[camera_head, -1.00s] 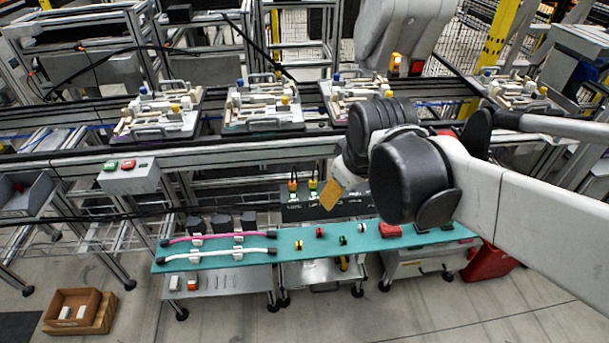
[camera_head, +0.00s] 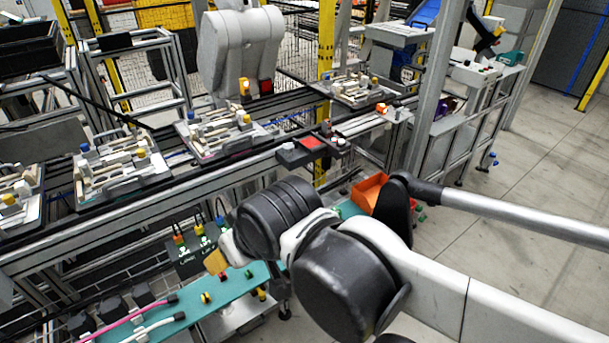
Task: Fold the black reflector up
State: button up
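Several pallet fixtures stand in a row along the conveyor, including one at the left (camera_head: 122,170), one in the middle (camera_head: 224,132) and one farther right (camera_head: 358,90). They carry pale bars and small blue and yellow knobs. I cannot make out which part is the black reflector. My gripper (camera_head: 215,262) is largely hidden behind my own black and white arm joints. Only a tan piece shows at the arm's end, over the teal bench and apart from the fixtures. I cannot tell whether the gripper is open or shut.
A teal bench top (camera_head: 232,290) with small colored parts and pink and white tubes lies in front of the conveyor. A red-marked dark box (camera_head: 310,142) sits on the rail. An orange bin (camera_head: 369,190) stands beyond my arm. Open floor (camera_head: 530,230) lies at the right.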

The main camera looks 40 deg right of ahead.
aim_at(313, 146)
jog(key=k+j+z, duration=0.1)
jog(key=z, duration=1.15)
